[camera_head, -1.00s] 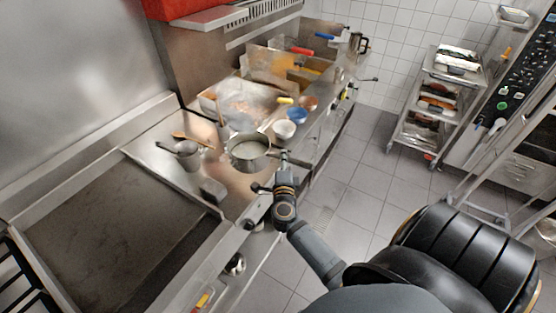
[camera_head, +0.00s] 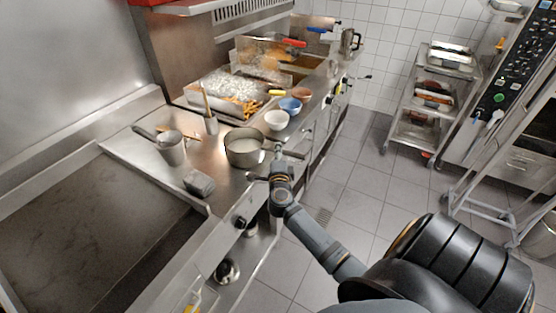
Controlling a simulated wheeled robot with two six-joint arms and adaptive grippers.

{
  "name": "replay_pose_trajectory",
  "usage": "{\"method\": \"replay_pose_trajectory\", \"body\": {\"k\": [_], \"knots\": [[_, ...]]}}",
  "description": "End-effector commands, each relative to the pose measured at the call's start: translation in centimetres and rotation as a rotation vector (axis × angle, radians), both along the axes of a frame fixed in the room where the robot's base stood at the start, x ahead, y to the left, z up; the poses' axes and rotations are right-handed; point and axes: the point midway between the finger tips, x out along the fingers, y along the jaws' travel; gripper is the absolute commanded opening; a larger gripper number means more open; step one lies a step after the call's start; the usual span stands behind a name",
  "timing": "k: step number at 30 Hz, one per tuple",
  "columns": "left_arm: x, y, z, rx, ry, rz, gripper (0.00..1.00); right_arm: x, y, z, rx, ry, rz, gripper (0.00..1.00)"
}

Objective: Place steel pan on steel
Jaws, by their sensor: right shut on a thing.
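The steel pan (camera_head: 244,150) is a round pot with pale contents. It is at the middle of the steel counter (camera_head: 215,178), upright, at or just above the surface; I cannot tell if it touches. My right gripper (camera_head: 279,152) is at the pan's right side, shut on its handle, which is mostly hidden by the fingers. My right arm reaches in from the lower right. My left gripper is not in view.
A small steel pot (camera_head: 171,150), a grey block (camera_head: 199,184) and a utensil holder (camera_head: 211,124) stand left of the pan. White (camera_head: 277,120) and blue bowls (camera_head: 291,105) stand behind it. A dark griddle (camera_head: 90,225) fills the lower left. Bare counter lies around the pan.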

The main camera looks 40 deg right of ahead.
Motion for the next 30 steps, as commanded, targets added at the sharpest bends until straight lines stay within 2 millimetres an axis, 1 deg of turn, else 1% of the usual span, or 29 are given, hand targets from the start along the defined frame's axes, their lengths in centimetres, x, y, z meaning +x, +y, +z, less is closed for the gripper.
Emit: {"method": "replay_pose_trajectory", "body": {"k": [1, 6, 12, 13, 18, 26, 28, 30], "knots": [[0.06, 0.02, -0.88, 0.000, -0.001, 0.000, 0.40, 0.09, 0.02, -0.41, -0.002, -0.007, 0.001, 0.00], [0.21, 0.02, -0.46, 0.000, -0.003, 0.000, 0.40, 0.08, 0.03, 0.02, -0.002, -0.006, 0.001, 0.00], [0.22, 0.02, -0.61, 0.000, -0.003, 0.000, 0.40, 0.08, 0.03, -0.32, -0.001, -0.007, 0.001, 0.00], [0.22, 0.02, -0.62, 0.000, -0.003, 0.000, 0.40, 0.00, 0.01, -0.63, -0.001, -0.001, 0.000, 0.20], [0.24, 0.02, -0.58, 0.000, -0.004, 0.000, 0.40, 0.00, 0.01, -0.57, -0.001, -0.001, 0.000, 0.43], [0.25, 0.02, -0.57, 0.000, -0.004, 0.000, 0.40, 0.00, 0.01, -0.54, -0.001, -0.001, 0.000, 0.43], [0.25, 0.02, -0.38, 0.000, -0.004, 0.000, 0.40, 0.00, 0.01, -0.16, -0.002, -0.001, 0.000, 0.43], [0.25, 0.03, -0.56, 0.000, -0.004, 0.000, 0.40, -0.63, 0.54, -0.41, 0.000, 0.000, 0.002, 0.43]]}}
